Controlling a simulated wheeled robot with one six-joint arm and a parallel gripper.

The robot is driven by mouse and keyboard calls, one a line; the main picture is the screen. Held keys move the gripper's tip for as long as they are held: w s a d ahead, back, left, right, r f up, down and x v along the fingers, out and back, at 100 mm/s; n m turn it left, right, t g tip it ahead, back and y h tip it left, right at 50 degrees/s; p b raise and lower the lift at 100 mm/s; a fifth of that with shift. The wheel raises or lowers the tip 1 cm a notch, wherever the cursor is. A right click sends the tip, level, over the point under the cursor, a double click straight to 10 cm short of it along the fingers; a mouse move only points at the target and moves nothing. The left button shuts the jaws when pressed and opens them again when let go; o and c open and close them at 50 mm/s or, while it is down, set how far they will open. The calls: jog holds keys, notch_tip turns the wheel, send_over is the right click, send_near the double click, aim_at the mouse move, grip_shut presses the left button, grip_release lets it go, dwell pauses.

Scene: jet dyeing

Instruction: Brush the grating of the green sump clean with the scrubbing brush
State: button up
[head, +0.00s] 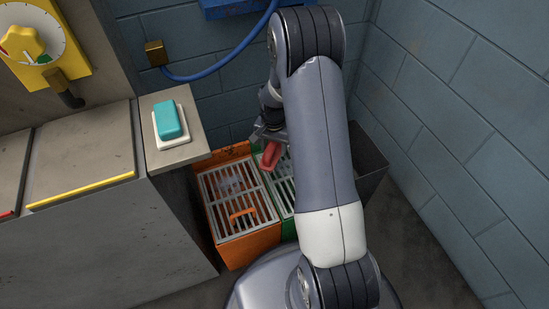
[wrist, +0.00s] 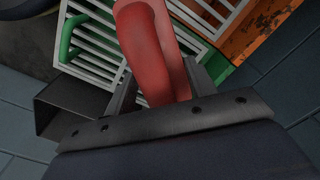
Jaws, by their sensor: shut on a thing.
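My gripper (head: 268,136) is shut on the red handle of the scrubbing brush (head: 271,156). In the wrist view, the red handle (wrist: 150,45) rises from between the fingers; its bristles cannot be made out. The green sump (head: 289,228) stands right of the orange one, largely hidden by my arm in the head view. Its pale grating (head: 284,190) shows in part, and in the wrist view the grating (wrist: 100,45) with a green handle (wrist: 67,38) lies beyond the brush. The brush is over the sumps; whether it touches the grating I cannot tell.
The orange sump (head: 241,249) with its own grating stands directly left. A dark bin (head: 369,165) stands to the right, near the block wall. A concrete ledge (head: 190,149) with a turquoise block (head: 170,120) on a white dish is at the left. A blue hose (head: 215,77) hangs behind.

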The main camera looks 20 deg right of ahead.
jog(key=shift+w+d+f+m+b, duration=0.15)
jog(key=shift+f+b, duration=0.2)
jog(key=shift+w+d+f+m+b, duration=0.1)
jog(key=shift+f+m+b, duration=0.05)
jog(key=shift+f+b, duration=0.2)
